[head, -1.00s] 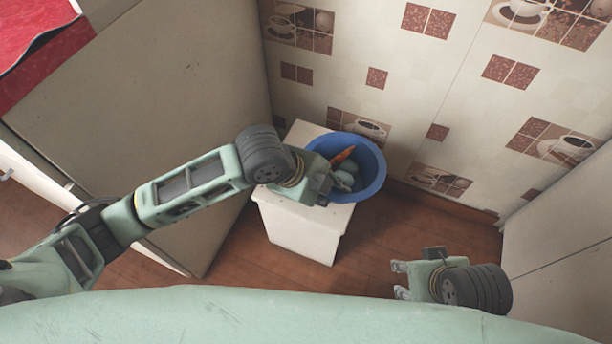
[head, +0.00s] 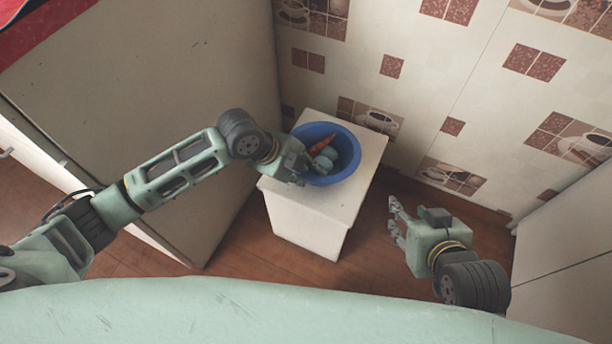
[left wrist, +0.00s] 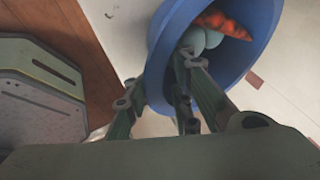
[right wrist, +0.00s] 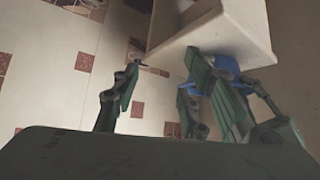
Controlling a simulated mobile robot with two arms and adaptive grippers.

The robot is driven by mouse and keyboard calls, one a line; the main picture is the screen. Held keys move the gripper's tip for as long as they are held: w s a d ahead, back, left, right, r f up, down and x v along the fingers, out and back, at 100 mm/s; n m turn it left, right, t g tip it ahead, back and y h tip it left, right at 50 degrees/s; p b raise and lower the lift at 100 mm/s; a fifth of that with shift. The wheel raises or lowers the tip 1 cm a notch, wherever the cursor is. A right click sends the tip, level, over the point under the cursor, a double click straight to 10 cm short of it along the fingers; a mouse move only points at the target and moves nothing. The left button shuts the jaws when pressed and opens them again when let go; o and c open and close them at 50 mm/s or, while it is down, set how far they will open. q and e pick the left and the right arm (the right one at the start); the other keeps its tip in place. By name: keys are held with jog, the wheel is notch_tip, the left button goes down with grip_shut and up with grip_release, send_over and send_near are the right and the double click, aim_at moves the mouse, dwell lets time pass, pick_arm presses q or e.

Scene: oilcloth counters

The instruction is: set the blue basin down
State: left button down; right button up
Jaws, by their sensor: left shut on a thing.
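The blue basin (head: 349,143) holds an orange carrot (head: 322,144) and pale blue-grey rounded items (head: 325,160). In the head view it is over the top of a white stand (head: 345,205), toward its left and back. I cannot tell whether its base touches the top. My left gripper (head: 300,168) is shut on the basin's near-left rim. The left wrist view shows its fingers (left wrist: 190,85) at the wall of the basin (left wrist: 165,50). My right gripper (head: 394,219) is open and empty, right of the stand. The basin (right wrist: 222,72) partly shows beyond the stand in the right wrist view.
A large pale cabinet side (head: 150,110) stands left of the stand. A tiled wall (head: 420,100) is behind it, and a pale panel (head: 570,235) is at the right. Wooden floor (head: 375,245) is bare around the stand. The stand's front and right top are clear.

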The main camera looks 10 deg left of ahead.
pick_arm(q)
jog(key=shift+f, duration=0.55)
jog(key=c, duration=1.5)
grip_release()
pick_arm(e)
jog(key=shift+w+a+r+t, duration=0.3)
jog(key=shift+w+r+t, duration=0.3)
jog(key=shift+w+r, duration=0.3)
